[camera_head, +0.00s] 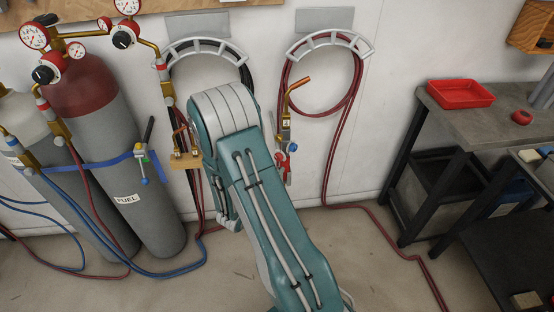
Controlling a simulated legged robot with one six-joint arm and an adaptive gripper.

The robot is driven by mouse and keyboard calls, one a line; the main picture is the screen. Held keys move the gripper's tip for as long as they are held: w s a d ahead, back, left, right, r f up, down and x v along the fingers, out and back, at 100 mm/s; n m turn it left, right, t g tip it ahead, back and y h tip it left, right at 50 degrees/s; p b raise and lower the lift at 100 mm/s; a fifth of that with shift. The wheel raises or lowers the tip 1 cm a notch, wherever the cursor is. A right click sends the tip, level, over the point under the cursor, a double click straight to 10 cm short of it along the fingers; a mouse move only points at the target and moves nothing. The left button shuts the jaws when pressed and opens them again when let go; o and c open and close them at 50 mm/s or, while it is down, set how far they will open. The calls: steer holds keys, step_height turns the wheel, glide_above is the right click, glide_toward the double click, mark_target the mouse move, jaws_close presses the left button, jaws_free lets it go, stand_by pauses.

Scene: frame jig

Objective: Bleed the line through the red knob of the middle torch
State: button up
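A torch (285,125) with a bent copper tip hangs at the right hose rack, with a red knob (291,147) and a blue knob below it. Further left, a copper-coloured tube (182,130) and brass fittings stand at a wooden bracket (184,162), partly behind my arm. A dark-handled fitting (145,140) with a blue end is at the cylinder strap. I cannot tell which of these is the middle torch; no red knob shows at the bracket. My arm crosses the centre and bends at the top. My gripper is hidden behind it.
Gas cylinders (133,160) with gauges and a blue strap stand at the left. Red hoses (348,207) hang from racks and run over the floor. A grey bench (470,118) with a red tray (460,93) stands at the right. The floor right of my arm is mostly clear.

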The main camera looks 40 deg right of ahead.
steer(key=v, duration=0.8)
steer(key=shift+w+a+f, duration=0.1)
steer(key=shift+a, duration=0.1)
